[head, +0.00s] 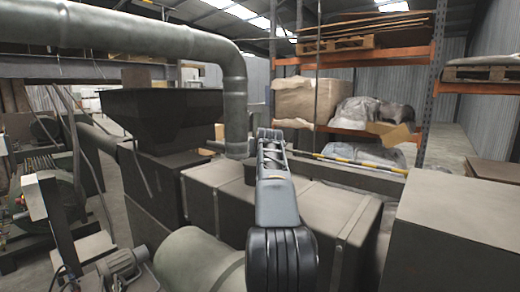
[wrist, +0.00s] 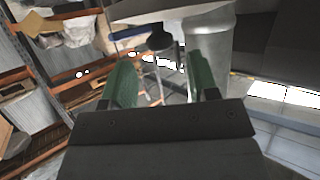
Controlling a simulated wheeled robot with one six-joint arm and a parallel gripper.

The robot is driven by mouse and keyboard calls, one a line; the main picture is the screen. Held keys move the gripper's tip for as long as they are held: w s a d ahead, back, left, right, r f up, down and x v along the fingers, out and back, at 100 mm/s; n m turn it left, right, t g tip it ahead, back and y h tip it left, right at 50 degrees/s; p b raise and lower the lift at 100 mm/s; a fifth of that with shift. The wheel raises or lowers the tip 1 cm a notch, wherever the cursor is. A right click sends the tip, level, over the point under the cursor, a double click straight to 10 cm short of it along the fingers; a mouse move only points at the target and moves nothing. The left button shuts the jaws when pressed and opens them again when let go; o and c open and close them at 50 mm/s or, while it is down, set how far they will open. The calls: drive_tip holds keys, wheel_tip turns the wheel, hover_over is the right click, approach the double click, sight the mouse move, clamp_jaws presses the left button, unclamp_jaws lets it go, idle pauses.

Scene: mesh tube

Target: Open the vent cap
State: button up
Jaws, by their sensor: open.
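My gripper (wrist: 162,62) shows in the wrist view with its two green fingers apart and nothing clearly held between them. In the head view my arm reaches forward over the grey boxes, and its far end hides the fingers. I cannot clearly pick out the vent cap. A small dark rounded part (wrist: 158,40) shows beyond the fingers in the wrist view; I cannot tell whether it is the cap. A pale grey pipe (wrist: 215,50) stands behind the right finger in that view. No contact is visible.
A large bent duct (head: 234,90) comes down left of my arm, beside a dark hopper (head: 165,118). Grey boxes (head: 325,212) lie below the arm. A yellow-and-black bar (head: 365,164) crosses behind. Orange racking (head: 432,85) stands at the back right.

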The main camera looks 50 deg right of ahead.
drive_tip(key=shift+p+x, duration=0.6)
drive_tip(key=shift+x, duration=1.5)
clamp_jaws()
